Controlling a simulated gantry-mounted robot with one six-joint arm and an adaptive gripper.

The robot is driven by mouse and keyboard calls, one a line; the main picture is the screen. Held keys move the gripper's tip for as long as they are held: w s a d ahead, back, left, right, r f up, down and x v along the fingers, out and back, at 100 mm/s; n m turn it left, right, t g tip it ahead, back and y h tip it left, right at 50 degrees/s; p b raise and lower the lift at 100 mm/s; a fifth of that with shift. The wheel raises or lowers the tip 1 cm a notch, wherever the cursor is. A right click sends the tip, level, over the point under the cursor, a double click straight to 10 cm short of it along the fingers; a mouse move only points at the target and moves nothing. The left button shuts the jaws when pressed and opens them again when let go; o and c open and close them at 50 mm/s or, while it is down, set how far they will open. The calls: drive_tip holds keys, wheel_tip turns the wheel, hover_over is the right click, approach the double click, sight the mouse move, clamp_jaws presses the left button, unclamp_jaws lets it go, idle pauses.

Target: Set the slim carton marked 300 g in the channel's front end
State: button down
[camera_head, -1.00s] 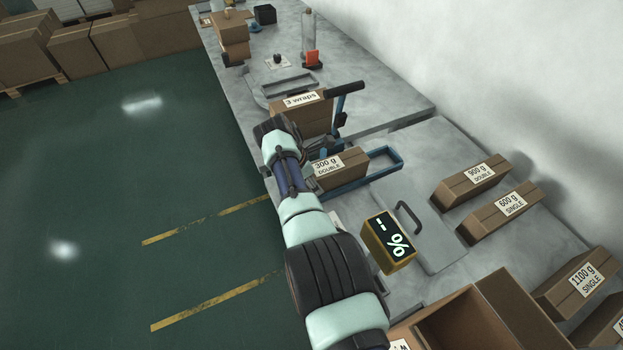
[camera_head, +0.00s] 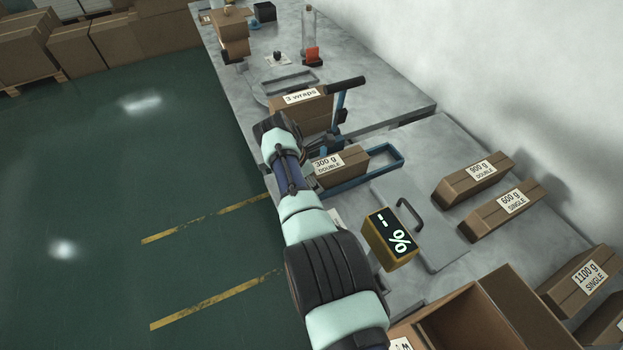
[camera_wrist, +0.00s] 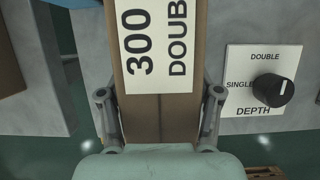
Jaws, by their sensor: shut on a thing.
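The slim carton (camera_head: 343,165) is brown with a white label reading 300 g DOUBLE. It lies at the near-left end of the blue channel frame (camera_head: 385,165), partly hidden by my arm in the head view. In the wrist view the carton (camera_wrist: 146,110) runs up between the fingers of my gripper (camera_wrist: 160,112), which is shut on it from both sides. Whether the carton rests fully on the channel floor cannot be told.
A carton marked 3 wraps (camera_head: 303,105) stands beyond the channel. A yellow percent display (camera_head: 390,238) and cartons marked 900 g (camera_head: 473,178) and 600 g (camera_head: 505,210) stand nearer and right.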

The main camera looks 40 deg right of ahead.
drive_tip(key=shift+s+a+f, duration=0.1)
drive_tip(key=shift+f, duration=0.35)
drive_tip(key=c, duration=0.7)
unclamp_jaws()
drive_tip(key=shift+f, duration=0.1)
drive_tip(key=o, duration=0.5)
drive_tip(key=shift+o, duration=0.3)
drive_tip(key=shift+r, duration=0.25)
drive_tip(key=v, duration=1.2)
